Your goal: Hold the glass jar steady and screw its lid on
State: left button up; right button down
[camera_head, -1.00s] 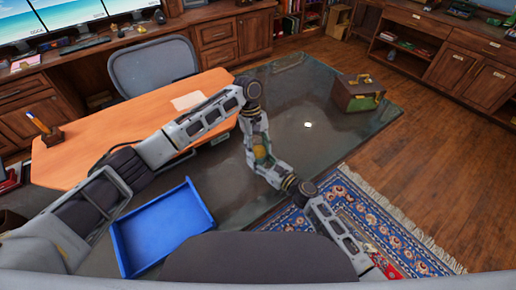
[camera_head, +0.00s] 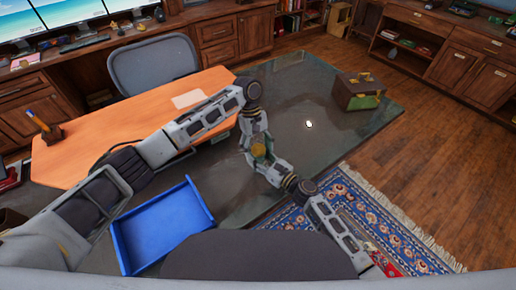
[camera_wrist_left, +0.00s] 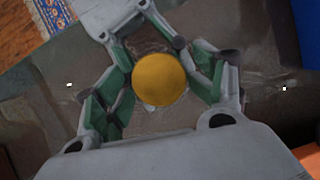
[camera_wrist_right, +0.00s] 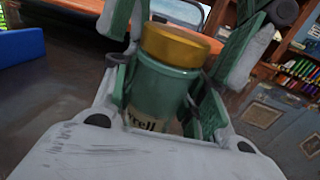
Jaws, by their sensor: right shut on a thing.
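The glass jar (camera_wrist_right: 160,92) is greenish with a dark printed label and stands between the fingers of my right gripper (camera_wrist_right: 165,100), which is shut on it. The gold lid (camera_wrist_right: 178,45) sits on top of the jar; threads cannot be seen. From above, the lid (camera_wrist_left: 160,80) shows as a round disc in the left wrist view. My left gripper (camera_wrist_left: 160,85) is open, with its green-padded fingers on both sides of the lid and small gaps to it. In the head view the lid (camera_head: 259,151) is small between the two grippers.
The grippers are over a dark glass-topped desk (camera_head: 300,95). A blue tray (camera_head: 160,228) lies at the left front. An orange wood desktop (camera_head: 120,120) and an office chair (camera_head: 155,70) are behind. A brown-green box (camera_head: 360,92) stands at the far right of the glass.

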pick_arm(q)
jog(key=shift+d+r, duration=0.1)
jog(key=shift+r, duration=0.1)
jog(key=shift+r, duration=2.2)
jog(key=shift+w+r, duration=0.1)
jog(key=shift+c, duration=0.4)
